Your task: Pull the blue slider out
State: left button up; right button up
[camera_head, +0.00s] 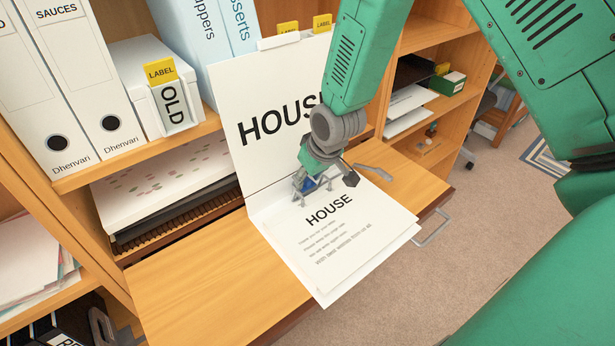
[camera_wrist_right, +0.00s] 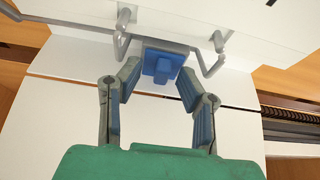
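The blue slider (camera_head: 308,184) is on the metal clip of an open white folder (camera_head: 262,212) marked HOUSE. In the right wrist view the slider (camera_wrist_right: 160,62) sits in the middle between the bent metal prongs (camera_wrist_right: 124,35). My right gripper (camera_head: 326,178) is over the clip in the head view and hides part of it. In the wrist view its fingers (camera_wrist_right: 158,88) are apart, one on each side of the slider, with gaps visible. It is open and holds nothing. My left gripper is not in view.
The folder lies on a wooden pull-out board (camera_head: 205,285) with a metal handle (camera_head: 432,228), its cover leaning up behind. White binders (camera_head: 100,95) and a small box (camera_head: 160,85) stand on the shelf at left. The board left of the folder is clear.

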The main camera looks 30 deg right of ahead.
aim_at(314, 194)
jog(key=shift+w+a+f, duration=0.15)
jog(key=shift+a, duration=0.05)
jog(key=shift+d, duration=0.1)
grip_shut()
jog(key=shift+s+d+p, duration=0.15)
jog(key=shift+s+p, duration=0.3)
jog(key=shift+s, duration=1.55)
grip_release()
